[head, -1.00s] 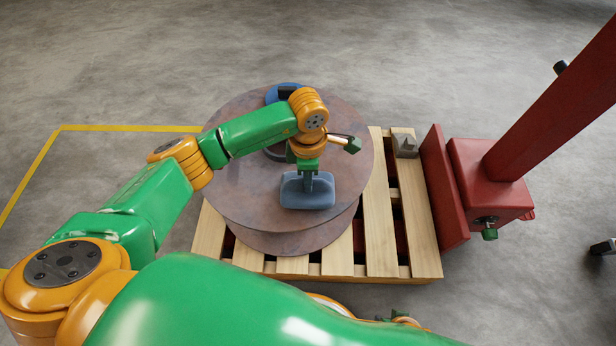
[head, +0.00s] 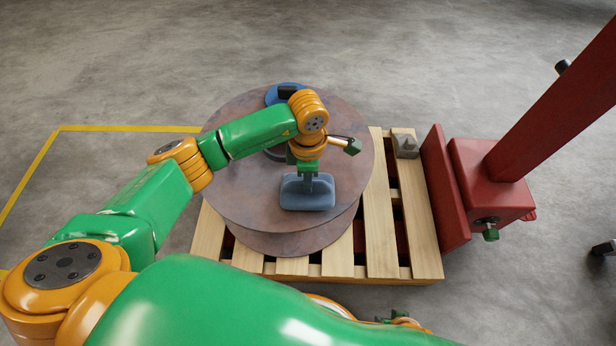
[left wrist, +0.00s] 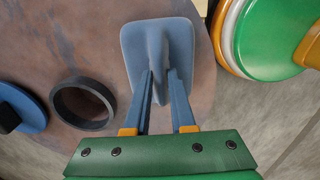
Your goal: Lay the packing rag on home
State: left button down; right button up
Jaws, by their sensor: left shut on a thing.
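The packing rag (head: 318,200) is a blue-grey rectangular cloth with a ridge pinched up in its middle. It is on or just over the near part of the rusty brown reel's top disc (head: 240,180); I cannot tell whether it touches. My left gripper (head: 308,181) is above the rag and shut on its ridge. In the left wrist view the blue fingers (left wrist: 160,76) close on the ridge of the rag (left wrist: 137,45), near the disc's edge. No marking that reads as home shows. My right gripper does not clearly show.
A blue round thing with a black top (head: 284,93) is at the reel's far side. A dark ring (left wrist: 85,103) lies on the disc. The reel rests on a wooden pallet (head: 380,235) with a grey block (head: 405,146) on it. A red post (head: 545,110) stands right.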

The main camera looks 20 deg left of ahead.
pick_arm(q)
jog(key=shift+f+b, duration=0.65)
jog(key=shift+f, duration=0.05)
dwell(0.9)
jog(key=c, duration=0.7)
grip_release()
jog(key=shift+r+p, duration=2.5)
jog(key=shift+r, duration=0.55)
